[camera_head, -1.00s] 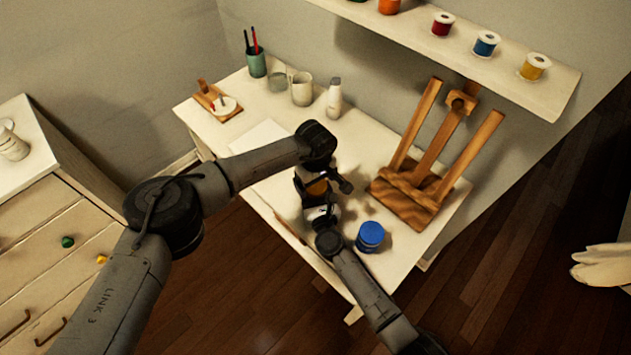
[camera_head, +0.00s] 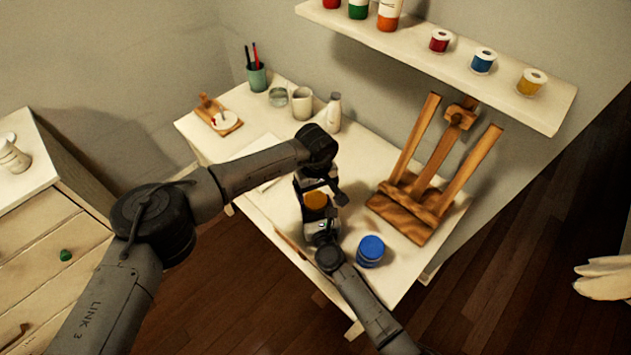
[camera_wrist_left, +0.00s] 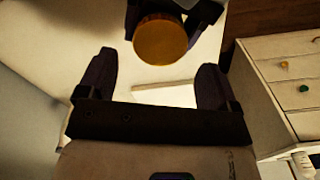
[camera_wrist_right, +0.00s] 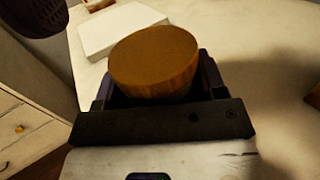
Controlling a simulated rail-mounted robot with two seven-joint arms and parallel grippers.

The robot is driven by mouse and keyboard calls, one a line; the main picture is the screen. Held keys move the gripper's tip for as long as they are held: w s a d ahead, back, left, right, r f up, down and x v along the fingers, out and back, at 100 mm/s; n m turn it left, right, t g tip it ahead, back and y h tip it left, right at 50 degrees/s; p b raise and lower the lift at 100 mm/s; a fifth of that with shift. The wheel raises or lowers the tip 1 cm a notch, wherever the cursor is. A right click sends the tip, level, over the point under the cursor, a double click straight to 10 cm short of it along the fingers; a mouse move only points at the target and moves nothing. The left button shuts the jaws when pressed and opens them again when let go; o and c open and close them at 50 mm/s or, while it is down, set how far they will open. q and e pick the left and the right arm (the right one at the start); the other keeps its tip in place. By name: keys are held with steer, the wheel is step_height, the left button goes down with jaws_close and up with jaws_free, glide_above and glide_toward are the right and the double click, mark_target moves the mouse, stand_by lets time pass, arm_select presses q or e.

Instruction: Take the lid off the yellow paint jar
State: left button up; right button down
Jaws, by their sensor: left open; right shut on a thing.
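The yellow paint jar shows by its yellow-orange lid (camera_head: 316,200), between my two grippers over the front of the white table. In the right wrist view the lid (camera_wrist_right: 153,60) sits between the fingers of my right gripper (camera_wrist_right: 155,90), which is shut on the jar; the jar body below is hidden. My left gripper (camera_head: 325,187) is open and empty at the jar's far side. In the left wrist view its two fingers (camera_wrist_left: 160,85) stand wide apart, with the lid (camera_wrist_left: 160,39) beyond them. The lid appears to be on the jar.
A blue-lidded jar (camera_head: 370,250) stands close right of my right gripper (camera_head: 322,229). A wooden easel (camera_head: 415,205) stands behind it. A white pad (camera_wrist_right: 115,30) lies left of the jar. Cups and a bottle (camera_head: 333,112) line the back. A shelf (camera_head: 440,65) overhangs.

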mark_target(316, 199)
arm_select(q)
steer(key=shift+f, duration=2.05)
steer(key=c, duration=0.9)
steer(key=n, duration=0.3)
steer(key=shift+c, duration=0.2)
steer(key=o, duration=1)
